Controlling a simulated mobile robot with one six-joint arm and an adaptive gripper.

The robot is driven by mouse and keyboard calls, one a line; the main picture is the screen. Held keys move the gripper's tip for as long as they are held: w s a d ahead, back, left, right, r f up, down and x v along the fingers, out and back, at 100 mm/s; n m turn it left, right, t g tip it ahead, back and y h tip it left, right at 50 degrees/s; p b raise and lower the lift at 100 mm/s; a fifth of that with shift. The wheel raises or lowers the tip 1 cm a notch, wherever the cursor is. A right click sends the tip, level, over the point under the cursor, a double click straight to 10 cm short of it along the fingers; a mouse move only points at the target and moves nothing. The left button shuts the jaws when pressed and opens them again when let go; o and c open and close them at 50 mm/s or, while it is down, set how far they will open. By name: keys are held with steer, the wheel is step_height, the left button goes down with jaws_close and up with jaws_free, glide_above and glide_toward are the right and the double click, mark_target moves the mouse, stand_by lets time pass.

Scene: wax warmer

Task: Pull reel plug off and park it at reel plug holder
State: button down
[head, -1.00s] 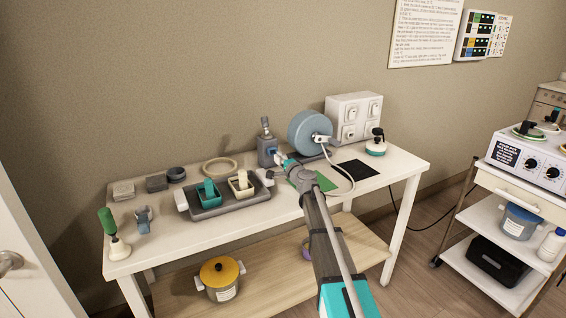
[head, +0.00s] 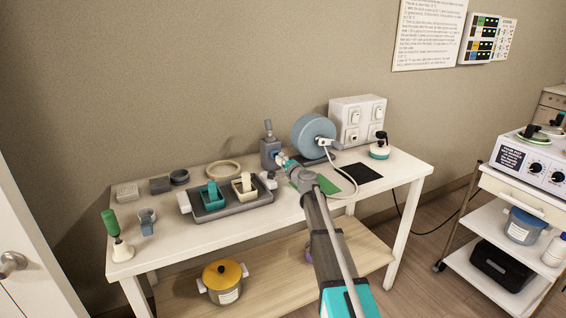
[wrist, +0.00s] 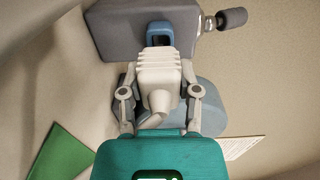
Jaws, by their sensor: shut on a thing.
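My gripper (wrist: 160,105) is shut on the white ribbed reel plug (wrist: 160,75), one finger on each side. The plug's front end lies at a blue socket (wrist: 160,32) on a grey box (wrist: 115,32) with a dark knob. I cannot tell whether the plug is seated in the socket or just in front of it. In the head view my gripper (head: 287,166) is close to the grey box (head: 269,153) on the white table, and the plug is mostly hidden. The blue reel (head: 308,130) stands right of it, with a white cable (head: 352,184) looping down to the table.
A dark tray (head: 240,201) with teal and cream blocks is left of my arm. A green mat (head: 333,184) and a black mat (head: 361,172) lie to the right.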

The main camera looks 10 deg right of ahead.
steer(key=shift+x, duration=1.15)
stand_by(0.6)
steer(key=shift+c, duration=1.2)
jaws_free()
steer(key=shift+a, duration=0.1)
steer(key=shift+o, duration=1.2)
steer(key=shift+v, duration=2.5)
steer(key=v, duration=1.1)
steer(key=shift+s, duration=0.3)
